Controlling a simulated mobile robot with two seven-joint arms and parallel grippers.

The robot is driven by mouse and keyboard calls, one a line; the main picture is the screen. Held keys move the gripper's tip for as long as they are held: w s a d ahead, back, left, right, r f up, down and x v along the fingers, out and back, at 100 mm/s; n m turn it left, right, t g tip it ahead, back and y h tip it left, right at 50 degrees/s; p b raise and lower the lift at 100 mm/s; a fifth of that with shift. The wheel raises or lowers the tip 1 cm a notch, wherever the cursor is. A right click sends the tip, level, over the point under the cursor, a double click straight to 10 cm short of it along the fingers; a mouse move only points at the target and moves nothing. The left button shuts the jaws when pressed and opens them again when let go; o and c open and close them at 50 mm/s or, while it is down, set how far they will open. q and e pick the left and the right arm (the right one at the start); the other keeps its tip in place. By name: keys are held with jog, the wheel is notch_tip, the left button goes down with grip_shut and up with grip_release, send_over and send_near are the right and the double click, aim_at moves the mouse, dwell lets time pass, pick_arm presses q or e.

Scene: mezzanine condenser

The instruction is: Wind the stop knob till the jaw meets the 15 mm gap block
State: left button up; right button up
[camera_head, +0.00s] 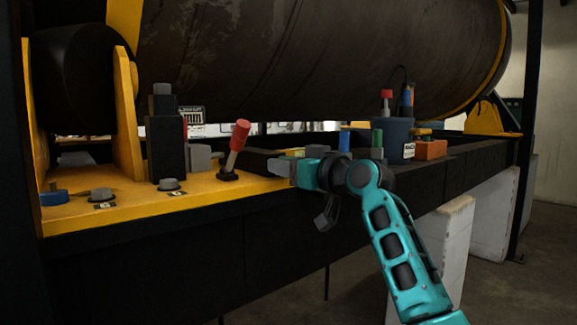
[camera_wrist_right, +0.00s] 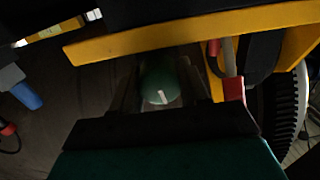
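My right gripper (camera_head: 280,168) reaches left to the front edge of the yellow bench plate. In the right wrist view a dark green round knob (camera_wrist_right: 160,84) with a white mark sits between its two fingers (camera_wrist_right: 161,92). Dim light hides whether the fingers touch the knob. In the head view the knob is hidden behind the gripper. A dark bar (camera_head: 253,160) lies just left of the gripper. A grey block (camera_head: 199,158) stands beside a black post (camera_head: 168,150); I cannot tell which part is the jaw or the 15 mm block. My left gripper is not in view.
A red-handled lever (camera_head: 236,146) stands up left of my gripper. A dark blue pot (camera_head: 397,138) holding tools and an orange block (camera_head: 431,150) are to the right. A large dark cylinder (camera_head: 310,60) hangs over the bench. The front of the yellow plate (camera_head: 150,212) is mostly free.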

jog(key=c, duration=0.5)
jog(key=m+p, duration=0.3)
jog(key=p, duration=0.1)
jog(key=shift+r, duration=0.15)
jog(key=shift+m+p, duration=0.45)
jog(key=shift+m, duration=0.15)
jog(key=shift+f, duration=0.2)
jog(key=o, duration=1)
jog(key=shift+o, duration=0.2)
jog(key=shift+d, duration=0.1)
jog(key=b+v, duration=0.1)
jog(key=v, duration=1.2)
jog(key=shift+b, duration=0.3)
